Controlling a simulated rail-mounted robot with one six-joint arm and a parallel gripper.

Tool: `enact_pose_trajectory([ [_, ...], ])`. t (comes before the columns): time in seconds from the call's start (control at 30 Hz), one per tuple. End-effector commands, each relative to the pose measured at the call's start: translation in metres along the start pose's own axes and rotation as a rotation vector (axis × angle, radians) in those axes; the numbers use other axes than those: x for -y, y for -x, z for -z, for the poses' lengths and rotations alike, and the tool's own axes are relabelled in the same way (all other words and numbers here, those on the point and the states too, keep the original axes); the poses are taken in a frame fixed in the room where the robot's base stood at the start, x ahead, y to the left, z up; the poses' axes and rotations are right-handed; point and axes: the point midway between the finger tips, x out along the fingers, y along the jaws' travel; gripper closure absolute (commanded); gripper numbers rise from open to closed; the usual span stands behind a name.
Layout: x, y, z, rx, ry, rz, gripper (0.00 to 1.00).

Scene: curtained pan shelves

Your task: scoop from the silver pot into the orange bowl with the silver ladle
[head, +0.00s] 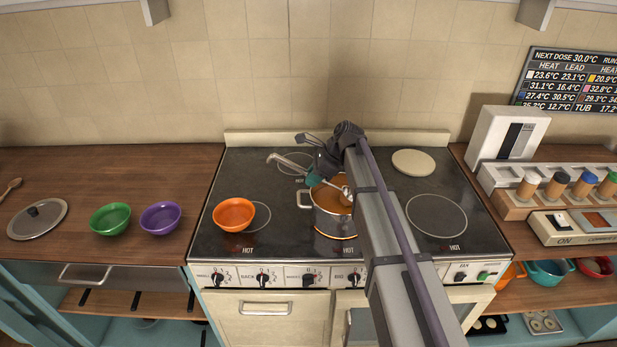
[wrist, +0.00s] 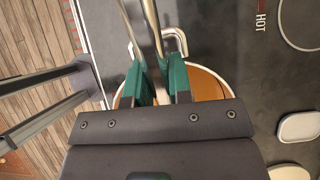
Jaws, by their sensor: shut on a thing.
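The silver pot (head: 333,226) stands on the stove, holding orange-brown contents; my arm hides part of its right side. My gripper (head: 317,179) has teal fingers and is shut on the silver ladle (head: 283,163). The ladle's handle end sticks out to the left, and its head is at the pot's opening. Whether the head holds anything is unclear. In the wrist view the ladle's handle (wrist: 148,30) passes between the fingers (wrist: 158,82), above the pot (wrist: 222,78). The orange bowl (head: 234,212) sits left of the pot on the front left burner and looks empty.
A green bowl (head: 110,219), a purple bowl (head: 160,217) and a lid (head: 38,219) lie on the left counter. A pale round disc (head: 413,162) is on the stove's back right. The front right burner (head: 436,215) is bare. Stove areas are marked HOT.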

Motion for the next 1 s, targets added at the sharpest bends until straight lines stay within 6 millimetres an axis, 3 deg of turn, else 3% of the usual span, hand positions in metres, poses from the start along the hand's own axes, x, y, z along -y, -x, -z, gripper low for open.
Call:
enact_pose_trajectory([
  [0.03,0.000,-0.014,0.012,0.000,0.000,0.000,1.00],
  [0.2,0.000,-0.035,0.035,0.000,0.000,-0.001,1.00],
  [0.23,0.000,-0.015,0.020,0.000,0.001,-0.001,1.00],
  [0.3,0.000,0.000,0.008,0.000,0.001,-0.001,1.00],
  [0.7,0.000,0.054,-0.036,0.000,0.000,0.000,1.00],
  [1.0,0.001,0.006,-0.052,-0.355,0.003,-0.001,1.00],
])
